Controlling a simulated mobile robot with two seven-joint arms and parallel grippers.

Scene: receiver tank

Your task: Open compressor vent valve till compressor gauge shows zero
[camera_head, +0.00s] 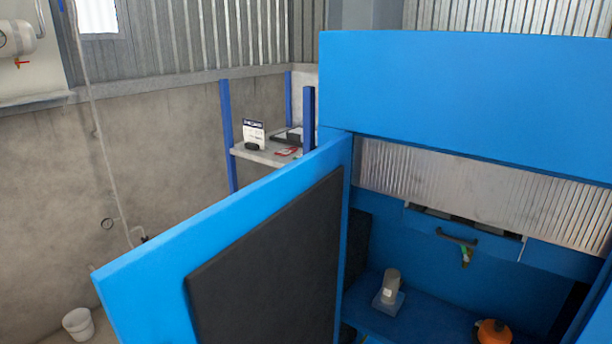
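A blue cabinet (465,88), which looks like the compressor housing, fills the right side. Its blue door (215,225) with a black inner panel stands open toward me. A small green and yellow part (466,256), perhaps a valve handle, hangs below a dark handle (457,237) inside. I cannot tell whether it is the vent valve. No compressor gauge can be made out in the cabinet. Neither of my grippers is in view.
A grey cylindrical part (391,282) and an orange part (493,331) sit low inside the cabinet. A shelf (262,155) with small items stands behind the door. A white vessel (18,37) with a red handle (22,64) is upper left. A white bucket (78,323) stands lower left.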

